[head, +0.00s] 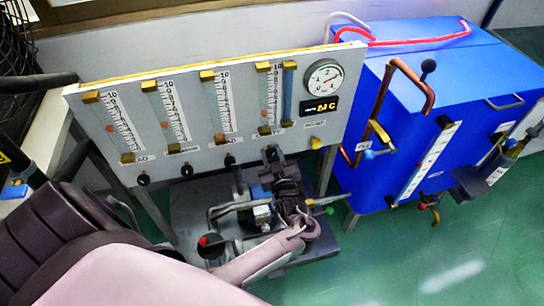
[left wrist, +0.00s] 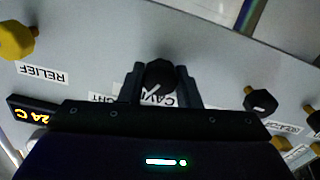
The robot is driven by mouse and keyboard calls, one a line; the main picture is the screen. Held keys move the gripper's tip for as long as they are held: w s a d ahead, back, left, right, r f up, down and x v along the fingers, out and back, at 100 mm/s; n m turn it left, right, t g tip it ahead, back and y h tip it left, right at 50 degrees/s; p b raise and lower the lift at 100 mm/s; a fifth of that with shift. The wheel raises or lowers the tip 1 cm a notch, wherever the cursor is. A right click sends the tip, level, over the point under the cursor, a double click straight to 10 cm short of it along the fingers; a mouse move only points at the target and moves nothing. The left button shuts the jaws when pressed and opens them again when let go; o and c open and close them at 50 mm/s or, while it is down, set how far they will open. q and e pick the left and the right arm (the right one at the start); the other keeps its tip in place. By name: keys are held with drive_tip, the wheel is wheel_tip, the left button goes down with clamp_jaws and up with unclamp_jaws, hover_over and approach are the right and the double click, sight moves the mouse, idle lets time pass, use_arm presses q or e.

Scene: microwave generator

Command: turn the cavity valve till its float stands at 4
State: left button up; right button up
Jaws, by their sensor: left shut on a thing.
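The grey panel (head: 190,145) carries several upright flow tubes, with black knobs below them. The fourth tube (head: 266,100) from the left is above my left gripper (head: 272,156). A small reddish float seems to sit low in that tube, but I cannot read its number. In the left wrist view, the black cavity knob (left wrist: 158,75) with a white pointer line is between the two fingers of my left gripper (left wrist: 160,88). The gripper is shut on it. A partly covered label reading "CAVI" sits beside it. In the head view the gripper hides this knob. My right gripper is not in view.
A neighbouring black knob (left wrist: 260,100) and a yellow relief knob (left wrist: 15,40) flank the gripper. A round gauge (head: 324,77) and a lit display are on the panel's right. A blue cabinet (head: 380,100) with a copper pipe stands further right.

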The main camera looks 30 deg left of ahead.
use_arm(q)
drive_tip(key=shift+f+n+b, duration=0.1)
drive_tip(key=shift+n+b, duration=0.25)
drive_tip(key=shift+n, duration=0.85)
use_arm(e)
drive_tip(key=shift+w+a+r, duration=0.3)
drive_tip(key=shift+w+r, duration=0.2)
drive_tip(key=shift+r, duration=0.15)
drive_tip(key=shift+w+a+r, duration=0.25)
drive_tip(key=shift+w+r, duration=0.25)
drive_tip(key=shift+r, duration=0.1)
use_arm(q)
drive_tip(key=o, duration=1)
